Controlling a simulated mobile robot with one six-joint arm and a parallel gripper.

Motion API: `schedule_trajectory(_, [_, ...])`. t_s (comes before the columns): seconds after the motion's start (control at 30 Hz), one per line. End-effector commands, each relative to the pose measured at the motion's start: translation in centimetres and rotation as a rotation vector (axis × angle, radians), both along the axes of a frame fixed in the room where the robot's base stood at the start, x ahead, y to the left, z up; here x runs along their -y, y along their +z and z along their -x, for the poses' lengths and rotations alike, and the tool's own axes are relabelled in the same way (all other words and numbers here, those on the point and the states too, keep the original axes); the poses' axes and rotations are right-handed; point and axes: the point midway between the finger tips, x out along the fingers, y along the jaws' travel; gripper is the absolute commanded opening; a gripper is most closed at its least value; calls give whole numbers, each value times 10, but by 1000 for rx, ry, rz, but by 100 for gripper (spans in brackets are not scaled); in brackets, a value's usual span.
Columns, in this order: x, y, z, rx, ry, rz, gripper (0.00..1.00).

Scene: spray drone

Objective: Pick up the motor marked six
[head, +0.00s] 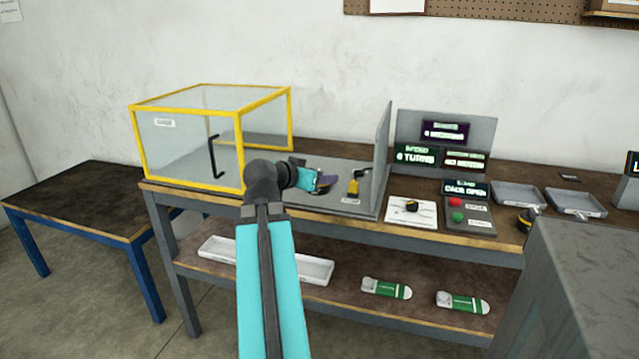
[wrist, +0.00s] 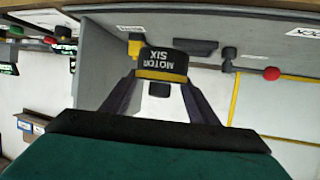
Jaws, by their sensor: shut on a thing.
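The motor marked six (wrist: 162,66) is a dark cylinder with a yellow band. Its label reads upside down in the wrist view. It sits between the two fingers of my gripper (wrist: 160,85), which is shut on it. In the head view my gripper (head: 328,182) is over the grey bench plate, in front of the upright grey panel and right of the yellow-framed clear cage. The motor cannot be made out clearly there. I cannot tell whether it touches the plate.
A yellow and black device (head: 354,186) stands close right of my gripper. The clear cage (head: 190,145) is at left, the upright panel (head: 383,160) at right. Further right are a white pad (head: 398,218), a button box (head: 468,222) and grey trays (head: 512,196). A lower table (head: 85,200) stands left.

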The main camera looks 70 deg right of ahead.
Motion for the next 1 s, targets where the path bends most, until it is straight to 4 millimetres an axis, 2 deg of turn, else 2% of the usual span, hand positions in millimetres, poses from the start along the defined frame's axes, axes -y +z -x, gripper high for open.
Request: schedule_trajectory(1.0, [-14,1,4,2,11,-2,14])
